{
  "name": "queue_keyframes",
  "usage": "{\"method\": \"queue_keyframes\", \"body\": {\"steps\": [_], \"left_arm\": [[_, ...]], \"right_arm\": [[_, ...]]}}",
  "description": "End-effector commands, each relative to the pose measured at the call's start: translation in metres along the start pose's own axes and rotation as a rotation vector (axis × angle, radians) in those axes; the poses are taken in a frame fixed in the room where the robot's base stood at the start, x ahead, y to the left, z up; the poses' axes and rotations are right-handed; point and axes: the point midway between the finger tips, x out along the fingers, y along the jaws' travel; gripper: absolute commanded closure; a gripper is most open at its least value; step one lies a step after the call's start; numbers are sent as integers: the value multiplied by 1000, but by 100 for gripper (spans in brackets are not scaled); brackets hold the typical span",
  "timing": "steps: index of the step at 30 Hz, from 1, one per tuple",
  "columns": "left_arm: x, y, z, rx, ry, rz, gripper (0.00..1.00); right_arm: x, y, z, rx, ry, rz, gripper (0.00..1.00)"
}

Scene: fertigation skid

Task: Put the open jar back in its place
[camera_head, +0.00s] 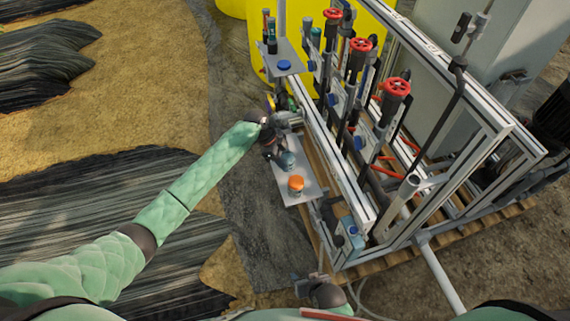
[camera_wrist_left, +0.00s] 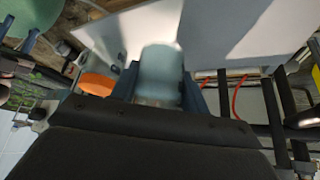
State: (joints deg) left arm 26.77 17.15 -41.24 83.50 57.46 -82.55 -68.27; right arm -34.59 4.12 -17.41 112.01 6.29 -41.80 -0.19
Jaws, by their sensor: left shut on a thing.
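The open jar (camera_wrist_left: 162,72) is a blue-grey cup in the left wrist view, between the fingers of my left gripper. In the head view the jar (camera_head: 288,160) shows beside that gripper, over the lower grey shelf (camera_head: 309,190) on the skid's near side. My left gripper (camera_head: 276,152) is shut on the jar. Whether the jar touches the shelf is unclear. My right gripper (camera_head: 312,285) is low in the head view, near the skid's front corner; its finger opening is not clear.
An orange-lidded jar (camera_head: 295,184) stands on the same shelf, close to the held jar; its orange lid (camera_wrist_left: 98,84) also shows in the left wrist view. A blue-capped item (camera_head: 284,65) sits on the upper shelf. The metal frame and red-handled valves (camera_head: 396,87) stand right of the shelves.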

Motion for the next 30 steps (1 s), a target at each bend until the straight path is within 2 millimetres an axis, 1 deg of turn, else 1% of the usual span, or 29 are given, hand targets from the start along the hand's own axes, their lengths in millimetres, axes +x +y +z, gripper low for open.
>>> {"method": "queue_keyframes", "body": {"steps": [3,7,12,18,19,22,25,30], "left_arm": [[14,0,8,-2,1,1,84],[25,0,15,-1,0,0,84],[27,0,16,0,0,-1,85],[28,0,16,0,0,0,85],[28,0,17,0,0,0,53],[28,0,16,0,0,0,33],[28,0,16,0,0,0,33],[28,0,16,0,0,0,33]], "right_arm": [[-1,0,0,0,-1,0,64],[-3,-1,-3,0,2,-1,64],[-5,-1,-7,0,7,-1,64],[-3,0,-5,0,7,0,64],[-2,0,-4,0,6,0,64],[0,1,0,0,-1,1,64],[2,1,2,0,-4,2,64],[1,1,0,0,-1,2,64]]}}
